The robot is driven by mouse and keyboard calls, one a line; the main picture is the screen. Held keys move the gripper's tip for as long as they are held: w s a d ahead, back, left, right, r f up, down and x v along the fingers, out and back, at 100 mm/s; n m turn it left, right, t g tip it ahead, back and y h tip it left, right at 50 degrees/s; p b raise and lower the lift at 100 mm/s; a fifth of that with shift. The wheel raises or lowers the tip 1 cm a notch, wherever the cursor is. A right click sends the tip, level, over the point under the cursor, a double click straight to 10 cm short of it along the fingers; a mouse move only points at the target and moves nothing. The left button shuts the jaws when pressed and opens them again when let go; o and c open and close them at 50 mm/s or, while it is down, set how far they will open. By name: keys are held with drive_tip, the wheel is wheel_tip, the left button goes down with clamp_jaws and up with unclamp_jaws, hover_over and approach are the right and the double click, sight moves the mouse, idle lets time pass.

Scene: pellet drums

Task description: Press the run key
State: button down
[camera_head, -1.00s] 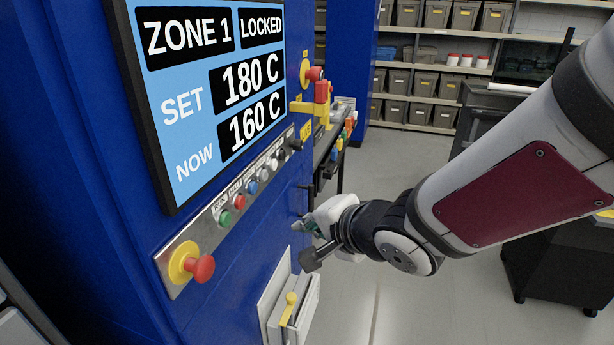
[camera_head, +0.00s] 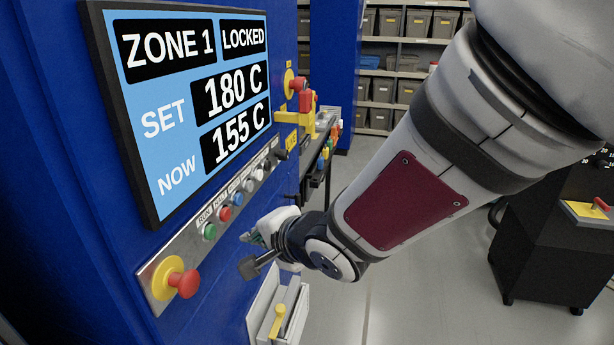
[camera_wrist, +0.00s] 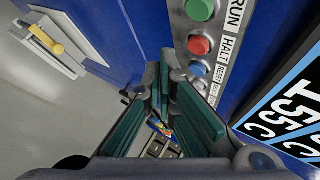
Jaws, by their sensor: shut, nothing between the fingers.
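The run key is a green round button labelled RUN (camera_wrist: 199,9) at the top of the wrist view. In the head view the green button (camera_head: 209,231) sits on the grey key strip, between the red mushroom button and the red HALT key (camera_head: 224,214). My gripper (camera_head: 254,238) is shut and empty, in front of the blue cabinet, to the right of and a little below the green key. It appears apart from the strip. In the wrist view the green-padded fingers (camera_wrist: 164,80) lie below and left of the keys. Neither key is covered.
A screen (camera_head: 190,100) above the strip reads Zone 1, LOCKED, set 180 C, now 155 C. A red mushroom button on a yellow base (camera_head: 184,283) is at the strip's near end. A yellow-handled lever box (camera_head: 277,322) is below my gripper.

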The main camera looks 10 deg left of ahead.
drive_tip(key=shift+w+a, duration=0.1)
drive_tip(key=shift+a, duration=2)
drive_tip(key=shift+a, duration=0.1)
drive_tip(key=shift+a, duration=0.3)
drive_tip(key=shift+a, duration=0.45)
idle(0.5)
drive_tip(key=shift+d, duration=0.1)
drive_tip(key=shift+d+b, duration=0.4)
drive_tip(key=shift+d, duration=0.35)
drive_tip(key=shift+s+d+b, duration=0.2)
drive_tip(key=shift+d+b, duration=0.25)
drive_tip(key=shift+d, duration=2.1)
